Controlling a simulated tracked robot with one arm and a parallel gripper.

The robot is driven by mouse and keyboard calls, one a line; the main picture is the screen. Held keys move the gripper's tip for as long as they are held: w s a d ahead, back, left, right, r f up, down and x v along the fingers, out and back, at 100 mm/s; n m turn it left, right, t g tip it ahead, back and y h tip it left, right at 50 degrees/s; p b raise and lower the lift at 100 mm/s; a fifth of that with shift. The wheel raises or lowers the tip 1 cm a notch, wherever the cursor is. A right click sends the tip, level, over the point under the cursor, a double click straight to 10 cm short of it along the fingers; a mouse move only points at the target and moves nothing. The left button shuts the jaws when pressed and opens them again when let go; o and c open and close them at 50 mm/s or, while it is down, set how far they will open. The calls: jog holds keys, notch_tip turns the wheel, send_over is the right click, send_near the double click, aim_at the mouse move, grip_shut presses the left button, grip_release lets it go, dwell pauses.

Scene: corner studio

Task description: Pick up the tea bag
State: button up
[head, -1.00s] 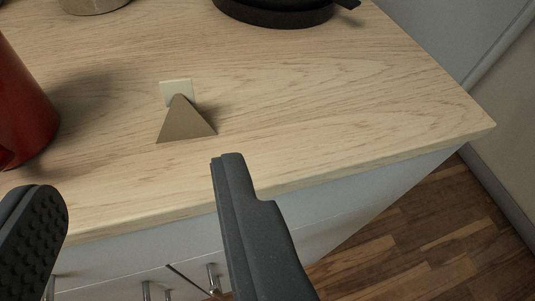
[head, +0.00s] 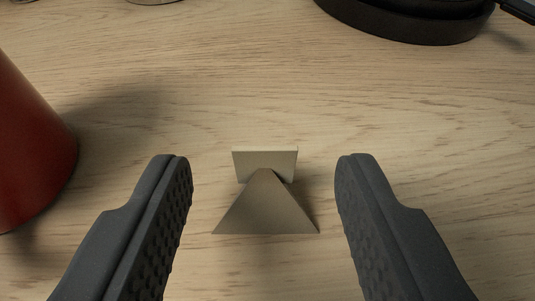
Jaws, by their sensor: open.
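The tea bag (head: 265,208) is a small brownish pyramid with a pale square tag (head: 265,160) at its far side. It sits on the light wooden countertop (head: 300,90). My gripper (head: 264,165) is open, with one dark finger on each side of the tea bag in the picture. Clear gaps show between the tea bag and both fingers. The view does not show how high the fingertips are above the countertop.
A red rounded object (head: 30,150) stands at the left, near the left finger. A black pan-like item (head: 405,18) sits at the top right, its handle reaching the right edge. A pale object (head: 153,1) is cut off at the top. Bare wood surrounds the tea bag.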

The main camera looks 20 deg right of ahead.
aim_at(267, 169)
jog(key=x, duration=0.2)
jog(key=shift+w+d+f, duration=0.15)
jog(key=shift+w+f, duration=0.1)
jog(key=shift+f, duration=0.1)
jog(key=shift+w+d, duration=0.1)
jog(key=shift+w, duration=0.2)
grip_shut()
jog(key=shift+r, duration=0.1)
